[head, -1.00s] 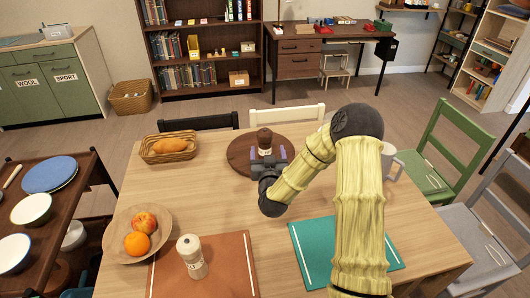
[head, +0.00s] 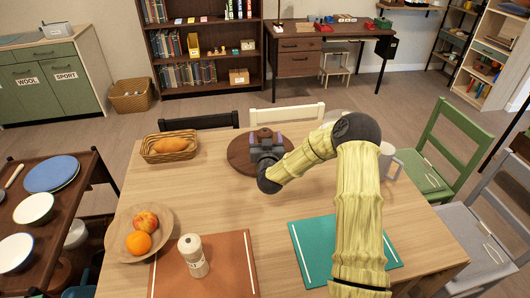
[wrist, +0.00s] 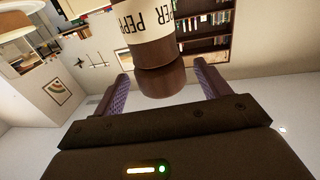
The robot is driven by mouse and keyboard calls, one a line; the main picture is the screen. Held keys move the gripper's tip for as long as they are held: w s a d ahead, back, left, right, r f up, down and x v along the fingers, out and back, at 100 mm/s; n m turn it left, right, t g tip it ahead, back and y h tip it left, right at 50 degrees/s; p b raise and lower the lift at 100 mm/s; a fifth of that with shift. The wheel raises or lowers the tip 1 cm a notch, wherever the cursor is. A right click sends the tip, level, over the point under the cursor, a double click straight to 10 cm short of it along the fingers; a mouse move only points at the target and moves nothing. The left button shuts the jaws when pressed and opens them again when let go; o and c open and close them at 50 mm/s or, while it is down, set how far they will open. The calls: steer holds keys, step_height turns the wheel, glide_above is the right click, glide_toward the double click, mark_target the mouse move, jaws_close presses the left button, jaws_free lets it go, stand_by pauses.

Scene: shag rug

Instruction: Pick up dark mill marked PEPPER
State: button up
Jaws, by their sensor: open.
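The dark mill (wrist: 162,82) shows in the wrist view with a cream label band reading PEPPER, partly cut off at the top edge. Its rounded brown end lies between the two purple-padded fingers of my gripper (wrist: 161,72), with gaps on both sides. In the head view my gripper (head: 265,141) is open over the round dark wooden board (head: 236,155) and hides most of the mill. I cannot tell whether a finger touches it.
A pale mill (head: 193,257) stands on the brown placemat (head: 230,265) at the front. A fruit bowl (head: 120,240) is at left, a bread basket (head: 170,147) at back left. A teal placemat (head: 310,250) and a grey mug (head: 388,163) are on the right.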

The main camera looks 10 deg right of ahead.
steer(key=shift+w+d, duration=0.15)
steer(key=shift+w, duration=1.55)
steer(key=c, duration=1.4)
steer(key=shift+c, duration=0.2)
step_height(320, 180, up, 10)
steer(key=shift+r, duration=0.1)
